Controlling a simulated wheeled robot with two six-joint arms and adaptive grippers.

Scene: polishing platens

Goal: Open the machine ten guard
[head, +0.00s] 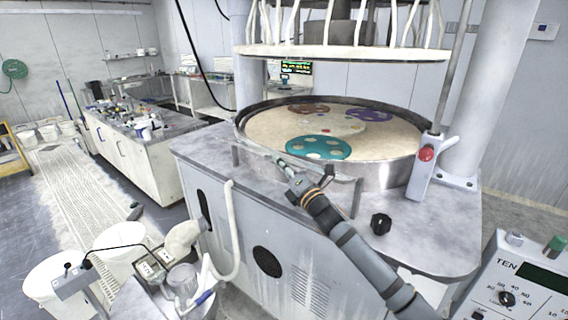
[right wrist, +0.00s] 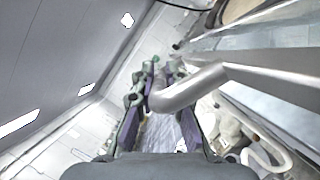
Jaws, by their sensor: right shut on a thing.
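The guard (head: 357,197) of the machine is a low, clear panel standing along the front edge of the machine top, before the round platen (head: 262,133). In the right wrist view, a bent metal handle (right wrist: 190,88) runs beside the clear panel (right wrist: 275,62). My right gripper (head: 280,161) reaches in from the lower right to the guard's upper part. It is shut on the handle; in the right wrist view its fingers (right wrist: 155,80) sit on either side of the bar. The fingertips are small and partly hidden in the head view. My left gripper is not in view.
A control box marked TEN (head: 507,264) stands at lower right. A cluttered cart (head: 165,285) and hose (head: 232,235) are at the front left.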

